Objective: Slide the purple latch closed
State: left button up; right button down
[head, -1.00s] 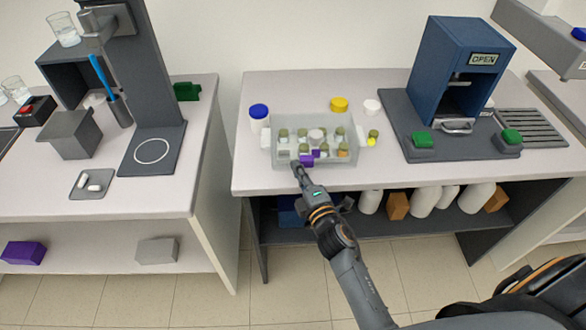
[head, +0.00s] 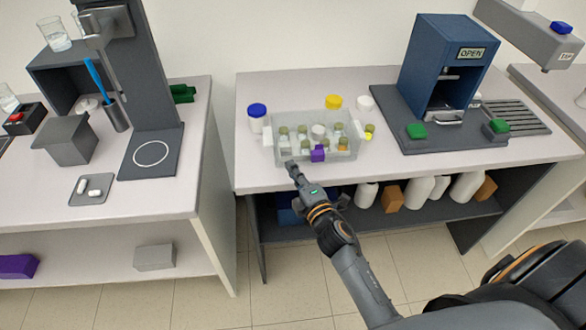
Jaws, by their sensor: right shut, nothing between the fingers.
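The purple latch (head: 317,154) sits on the front wall of a clear box (head: 345,156), right of the wall's middle. The box holds several vials with olive caps. My right gripper (head: 291,167) is shut and empty, at the front left part of the box. Its tip is to the left of the latch, with a small gap between them in the picture. I cannot tell whether the tip touches the box wall. My left gripper is not in view.
A blue-capped jar (head: 257,117) stands left of the box. A yellow cap (head: 333,101) and a white cap (head: 364,103) lie behind it. The blue press (head: 447,60) with an OPEN sign stands at the right. The table front is clear.

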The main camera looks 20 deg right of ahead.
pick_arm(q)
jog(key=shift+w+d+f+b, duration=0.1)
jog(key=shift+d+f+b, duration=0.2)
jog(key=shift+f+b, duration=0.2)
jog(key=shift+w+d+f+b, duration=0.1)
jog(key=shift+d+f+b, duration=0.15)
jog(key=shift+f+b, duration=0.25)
pick_arm(e)
jog(key=s+d, duration=0.1)
jog(key=s, duration=0.7)
jog(key=shift+s+d, duration=0.3)
jog(key=shift+s, duration=0.05)
jog(key=shift+f, duration=0.2)
